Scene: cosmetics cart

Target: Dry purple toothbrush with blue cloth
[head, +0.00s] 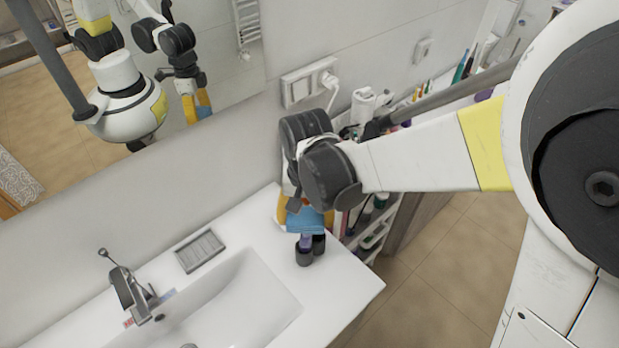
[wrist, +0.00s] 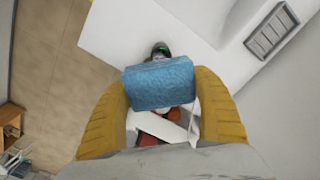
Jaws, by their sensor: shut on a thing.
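My gripper (wrist: 160,97) has two yellow fingers shut on a folded light-blue cloth (wrist: 160,83), which spans the space between them. In the head view the cloth (head: 304,220) hangs just above the right part of the white washbasin counter. Directly below it a small purple piece (head: 305,241) shows at a dark cup-like thing (head: 304,256), with another dark one beside it. The purple piece may be part of the toothbrush; I cannot tell. In the wrist view a dark round thing with a green patch (wrist: 160,49) shows just past the cloth. No whole toothbrush is visible.
The basin (head: 240,305) with its tap (head: 130,288) and a grey soap dish (head: 200,251) lie to the left. A crowded cart (head: 378,222) stands against the counter's right side. The mirrored wall is close behind. The counter's front right corner is clear.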

